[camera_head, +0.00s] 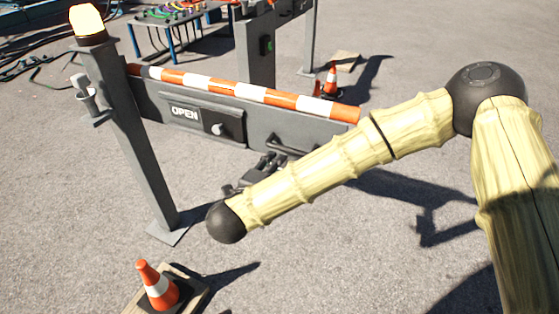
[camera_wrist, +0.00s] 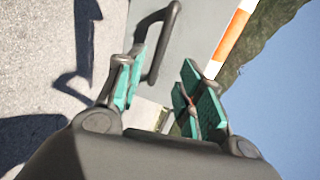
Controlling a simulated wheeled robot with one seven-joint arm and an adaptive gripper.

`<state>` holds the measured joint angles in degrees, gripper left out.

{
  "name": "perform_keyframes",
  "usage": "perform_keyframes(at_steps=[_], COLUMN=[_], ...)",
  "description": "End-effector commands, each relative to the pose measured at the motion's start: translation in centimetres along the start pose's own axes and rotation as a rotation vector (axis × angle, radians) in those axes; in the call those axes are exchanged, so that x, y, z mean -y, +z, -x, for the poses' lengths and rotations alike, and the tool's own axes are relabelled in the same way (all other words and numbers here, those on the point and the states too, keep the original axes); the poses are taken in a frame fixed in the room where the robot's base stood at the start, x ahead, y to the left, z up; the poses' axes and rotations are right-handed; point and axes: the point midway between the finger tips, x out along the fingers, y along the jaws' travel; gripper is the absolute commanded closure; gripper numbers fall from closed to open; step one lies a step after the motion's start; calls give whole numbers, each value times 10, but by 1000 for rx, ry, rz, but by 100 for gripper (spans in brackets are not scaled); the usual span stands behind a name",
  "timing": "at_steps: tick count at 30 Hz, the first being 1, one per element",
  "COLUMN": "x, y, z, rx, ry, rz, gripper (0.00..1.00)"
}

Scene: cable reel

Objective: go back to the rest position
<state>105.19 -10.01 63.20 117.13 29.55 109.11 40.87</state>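My gripper (camera_head: 262,172) is partly hidden behind my forearm in the head view, near the grey gate panel (camera_head: 150,102). In the wrist view its two fingers with green pads stand apart, with nothing held between them (camera_wrist: 162,90). A dark bar handle (camera_head: 292,148) is on the panel's lower right. It also shows in the wrist view (camera_wrist: 158,45), just beyond the left finger. I cannot tell whether that finger touches it. The panel carries an OPEN plate (camera_head: 186,113) with a round knob (camera_head: 217,129).
An orange-and-white striped bar (camera_head: 240,91) tops the gate. A grey post with a lit amber lamp (camera_head: 87,24) stands at left. Traffic cones stand at the front (camera_head: 157,286) and behind the gate (camera_head: 332,81). A cable table (camera_head: 180,15) is at the back. Pavement at lower middle is clear.

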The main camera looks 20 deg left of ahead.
Motion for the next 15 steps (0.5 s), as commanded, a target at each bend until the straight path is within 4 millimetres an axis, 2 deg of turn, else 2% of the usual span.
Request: perform_keyframes(at_steps=[6, 15], x=[0, 0], y=[0, 0], z=[10, 10], rx=[0, 0], ry=[-1, -1], rz=[0, 0], gripper=[63, 63])
